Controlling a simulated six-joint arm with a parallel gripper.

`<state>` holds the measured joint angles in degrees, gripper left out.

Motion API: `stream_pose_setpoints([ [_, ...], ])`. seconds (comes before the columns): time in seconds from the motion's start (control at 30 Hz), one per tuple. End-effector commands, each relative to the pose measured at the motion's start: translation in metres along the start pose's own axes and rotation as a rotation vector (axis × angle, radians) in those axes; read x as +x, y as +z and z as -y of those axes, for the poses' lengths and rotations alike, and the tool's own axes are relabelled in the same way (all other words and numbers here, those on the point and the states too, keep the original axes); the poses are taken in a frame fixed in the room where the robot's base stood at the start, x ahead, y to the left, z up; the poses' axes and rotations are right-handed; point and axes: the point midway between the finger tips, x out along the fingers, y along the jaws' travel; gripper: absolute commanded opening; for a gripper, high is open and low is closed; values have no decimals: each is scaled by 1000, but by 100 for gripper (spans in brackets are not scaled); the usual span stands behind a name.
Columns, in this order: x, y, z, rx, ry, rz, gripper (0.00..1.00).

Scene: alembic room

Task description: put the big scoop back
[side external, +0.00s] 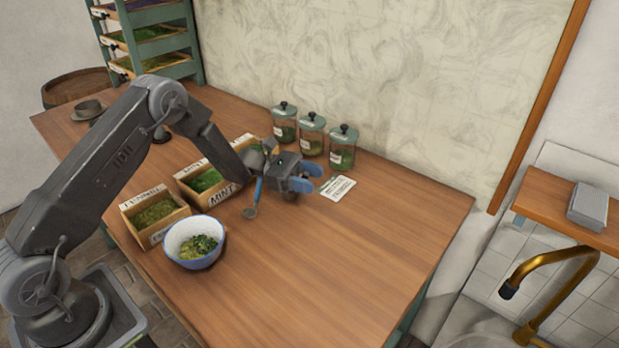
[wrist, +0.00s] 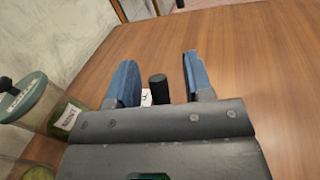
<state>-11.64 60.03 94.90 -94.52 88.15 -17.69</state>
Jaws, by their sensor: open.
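My gripper (side external: 307,178) is over the table, in front of the glass jars, its two blue fingers apart. In the wrist view the fingers of my gripper (wrist: 160,82) are spread. A dark upright cylinder (wrist: 158,88) shows in the gap between them; I cannot tell whether it is a scoop handle or how far off it is. I cannot tell which scoop is the big one. What lies under my gripper is mostly hidden.
Several herb boxes (side external: 157,232) and a bowl of herbs (side external: 196,256) stand left of my gripper. Three green-lidded jars (side external: 312,134) stand behind it; one jar (wrist: 42,105) is close in the wrist view. A white card (side external: 338,188) lies to the right. The table's right front is clear.

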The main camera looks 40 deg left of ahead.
Motion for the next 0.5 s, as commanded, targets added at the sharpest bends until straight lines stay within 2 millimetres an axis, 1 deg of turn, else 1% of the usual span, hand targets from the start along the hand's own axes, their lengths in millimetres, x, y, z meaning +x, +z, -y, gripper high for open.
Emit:
stream_pose_setpoints([
  [0.13, 0, 1, 0, -2, 1, 0, 47],
  [0.23, 0, 9, -1, 0, 1, 0, 47],
  [0.33, 0, 25, -3, 3, 0, 0, 47],
  [0.4, 0, 40, -5, 4, 0, 0, 47],
  [0.43, -2, 46, -6, 5, 1, 0, 47],
  [0.5, -20, 53, -5, 2, 6, 0, 47],
])
